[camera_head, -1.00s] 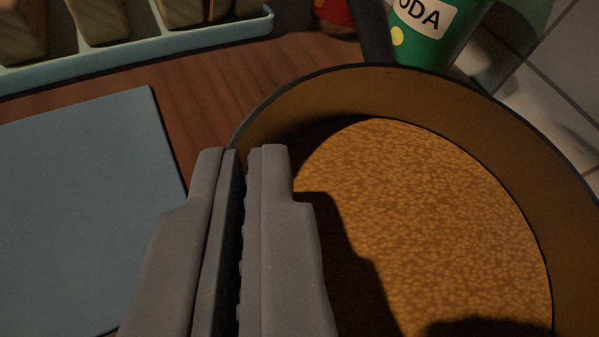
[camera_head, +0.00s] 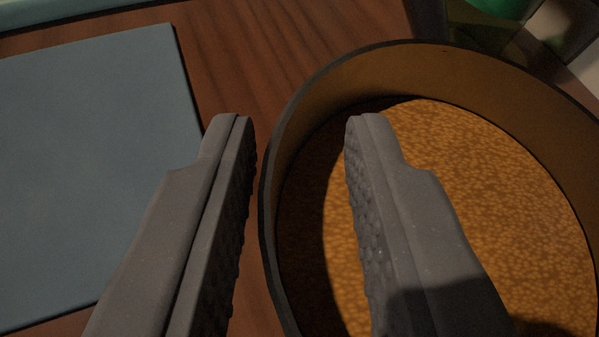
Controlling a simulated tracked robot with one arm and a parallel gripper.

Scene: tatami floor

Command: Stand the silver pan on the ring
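A round pan (camera_head: 350,85) with a dark rim and an orange-brown inside fills the right half of the view. Its bottom has a mottled orange texture. I see no silver on it, so I cannot tell if it is the silver pan. My gripper (camera_head: 298,120) is open and empty. Its left finger is outside the pan's left rim and its right finger is over the inside, so the rim passes between them in the picture. I cannot tell how far down the fingers reach. No ring is recognisable in view.
A flat blue-grey board (camera_head: 90,150) lies on the brown wooden surface (camera_head: 270,60) at the left. A strip of bare wood separates it from the pan. A pale tray edge (camera_head: 70,12) shows at the top left. A partly cut-off green object (camera_head: 497,5) is at the top right.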

